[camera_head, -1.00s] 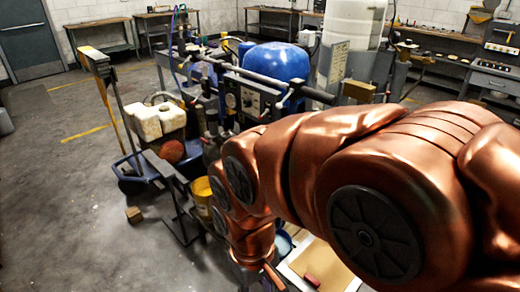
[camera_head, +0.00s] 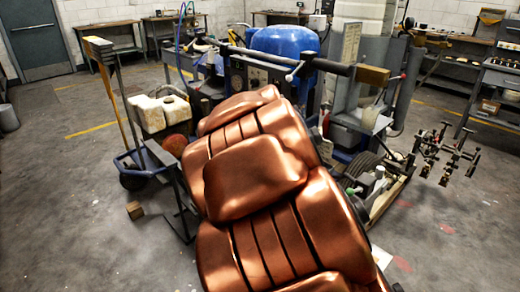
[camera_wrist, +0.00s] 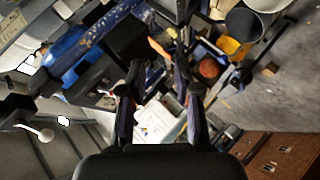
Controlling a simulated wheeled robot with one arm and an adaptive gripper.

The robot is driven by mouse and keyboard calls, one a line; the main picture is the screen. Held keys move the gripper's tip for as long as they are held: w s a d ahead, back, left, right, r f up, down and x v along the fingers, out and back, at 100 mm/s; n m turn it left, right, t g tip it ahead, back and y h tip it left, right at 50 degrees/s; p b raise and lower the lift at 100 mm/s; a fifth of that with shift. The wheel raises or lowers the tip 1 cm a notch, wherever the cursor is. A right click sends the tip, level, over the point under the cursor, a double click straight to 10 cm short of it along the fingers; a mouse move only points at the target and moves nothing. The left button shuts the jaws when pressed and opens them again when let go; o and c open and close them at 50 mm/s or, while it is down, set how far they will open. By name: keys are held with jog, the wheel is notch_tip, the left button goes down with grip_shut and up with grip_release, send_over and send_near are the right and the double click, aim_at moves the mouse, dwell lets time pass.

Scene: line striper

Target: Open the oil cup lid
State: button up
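The line striper stands in the middle of the head view, with a blue tank (camera_head: 283,43) and a dark horizontal bar (camera_head: 290,58) across its top. I cannot pick out the oil cup or its lid in either view. My gripper (camera_wrist: 158,72) shows in the wrist view with its two dark fingers apart and nothing clearly held between them. Parts of the machine lie beyond the fingers, including a blue part (camera_wrist: 72,52) at upper left and a pale labelled panel (camera_wrist: 156,122). In the head view my copper arm hides the gripper and much of the machine's front.
A blue cart (camera_head: 143,165) with long-handled tools stands left of the machine. A small wooden block (camera_head: 135,210) lies on the floor. A rack of black clamps (camera_head: 450,155) stands at the right. Open floor (camera_head: 70,220) lies at the left.

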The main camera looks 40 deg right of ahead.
jog(key=shift+w+d+f+n+t+y+b, duration=0.55)
jog(key=shift+w+d+f+n+t+b, duration=0.95)
jog(key=shift+w, duration=2)
jog(key=shift+w+d+f+n+t+y+b, duration=0.8)
jog(key=shift+w+f+n+t+b, duration=0.9)
jog(key=shift+w+n, duration=1.3)
jog(key=shift+w+d+f+n+t+y+b, duration=0.35)
jog(key=shift+w+d+f+n+t+b, duration=1.3)
jog(key=shift+w, duration=2.3)
jog(key=shift+a+r+g, duration=0.3)
jog(key=shift+r+g, duration=0.05)
grip_shut()
